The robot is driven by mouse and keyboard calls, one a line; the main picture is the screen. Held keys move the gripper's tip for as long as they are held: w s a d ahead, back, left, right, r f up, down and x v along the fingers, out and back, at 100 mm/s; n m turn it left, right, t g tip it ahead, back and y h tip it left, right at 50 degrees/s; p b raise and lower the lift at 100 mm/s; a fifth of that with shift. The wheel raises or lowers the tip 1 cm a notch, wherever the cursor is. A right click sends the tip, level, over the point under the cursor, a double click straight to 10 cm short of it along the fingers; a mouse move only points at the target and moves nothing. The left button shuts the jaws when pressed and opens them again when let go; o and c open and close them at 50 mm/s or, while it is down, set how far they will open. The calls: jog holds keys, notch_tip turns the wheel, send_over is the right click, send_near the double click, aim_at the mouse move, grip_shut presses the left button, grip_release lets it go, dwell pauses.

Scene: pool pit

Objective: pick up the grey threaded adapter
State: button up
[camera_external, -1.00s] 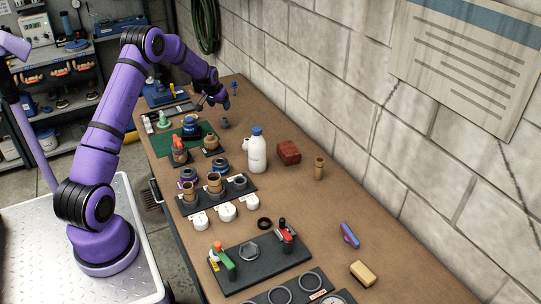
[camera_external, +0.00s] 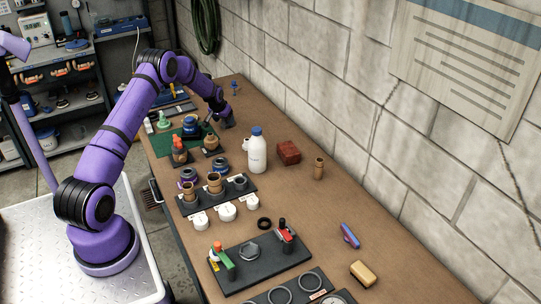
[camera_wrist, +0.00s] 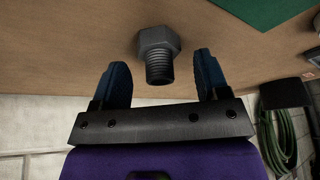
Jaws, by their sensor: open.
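The grey threaded adapter (camera_wrist: 158,52) stands on the brown tabletop in the wrist view, with a hex part and a threaded end that points toward my gripper. My gripper (camera_wrist: 160,72) is open, with one blue finger on each side of the adapter. The adapter lies between the fingertips, with a visible gap on both sides. In the external view my gripper (camera_external: 228,122) is low over the far part of the bench and hides the adapter.
A green mat (camera_external: 187,136) with several fittings lies left of my gripper. A white bottle with a blue cap (camera_external: 257,154) and a red-brown block (camera_external: 288,153) stand nearer the camera. The concrete block wall (camera_external: 310,70) borders the bench on the right.

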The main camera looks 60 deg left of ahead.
jog(key=shift+w+a+f, duration=0.15)
jog(key=shift+w+f, duration=0.05)
jog(key=shift+f, duration=0.3)
jog(key=c, duration=0.8)
jog(key=shift+c, duration=0.2)
